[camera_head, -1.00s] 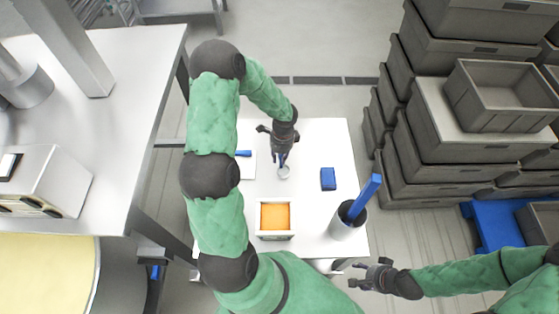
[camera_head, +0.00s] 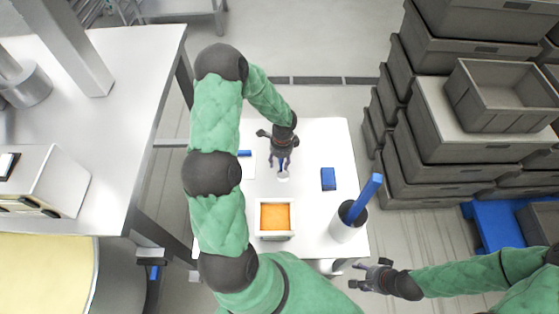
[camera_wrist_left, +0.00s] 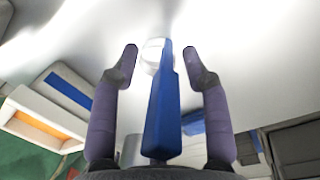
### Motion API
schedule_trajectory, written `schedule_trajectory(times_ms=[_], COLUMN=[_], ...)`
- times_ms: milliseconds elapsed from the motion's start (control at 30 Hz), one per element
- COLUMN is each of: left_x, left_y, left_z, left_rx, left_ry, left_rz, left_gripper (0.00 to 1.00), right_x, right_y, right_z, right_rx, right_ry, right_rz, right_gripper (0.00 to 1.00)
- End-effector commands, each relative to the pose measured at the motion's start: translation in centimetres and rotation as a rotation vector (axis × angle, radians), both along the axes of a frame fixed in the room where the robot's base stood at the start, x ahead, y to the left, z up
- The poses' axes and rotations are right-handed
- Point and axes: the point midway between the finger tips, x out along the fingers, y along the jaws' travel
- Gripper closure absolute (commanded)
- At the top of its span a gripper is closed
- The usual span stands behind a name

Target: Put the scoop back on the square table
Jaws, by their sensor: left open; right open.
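The scoop has a blue handle (camera_wrist_left: 163,112) and a pale round bowl (camera_wrist_left: 153,54) in the left wrist view. In the head view its bowl (camera_head: 283,177) shows on the white square table (camera_head: 310,140). My left gripper (camera_head: 280,166) is open above the table. In the left wrist view the handle lies between the spread fingers (camera_wrist_left: 160,58), with a gap on each side. The hand hides most of the handle in the head view. My right gripper (camera_head: 370,277) is open and empty, off the table's front right corner.
A pale box with orange filling (camera_head: 275,218) stands near the table's front. A blue block (camera_head: 328,179) lies right of the scoop. A white container (camera_head: 344,231) holds a tall blue-handled tool (camera_head: 366,196). Grey crates (camera_head: 440,130) are stacked at right; a larger table (camera_head: 130,90) stands at left.

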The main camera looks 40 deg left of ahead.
Motion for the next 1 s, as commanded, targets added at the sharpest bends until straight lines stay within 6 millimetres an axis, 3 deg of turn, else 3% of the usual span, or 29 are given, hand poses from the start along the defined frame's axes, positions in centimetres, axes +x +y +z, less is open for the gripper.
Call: schedule_trajectory(times_ms=[167,600,800,1000], left_x=[0.2,0.7,0.9,0.9], left_y=[0.0,-0.3,-0.4,-0.4], left_z=[1.5,9.8,11.8,12.3], left_rx=[0.002,0.001,0.001,0.0], left_ry=[-0.003,-0.002,-0.001,0.0], left_rz=[0.0,0.001,0.0,-0.001], left_gripper=[0.54,0.54,0.54,0.54], right_x=[0.0,0.0,0.0,0.0], right_y=[0.0,0.0,0.0,0.0], right_z=[0.5,1.7,1.9,1.9], right_rx=[0.0,0.0,0.0,0.0], right_ry=[0.0,0.0,0.0,0.0], right_rz=[0.0,0.0,0.0,0.0], right_gripper=[0.45,0.45,0.45,0.45])
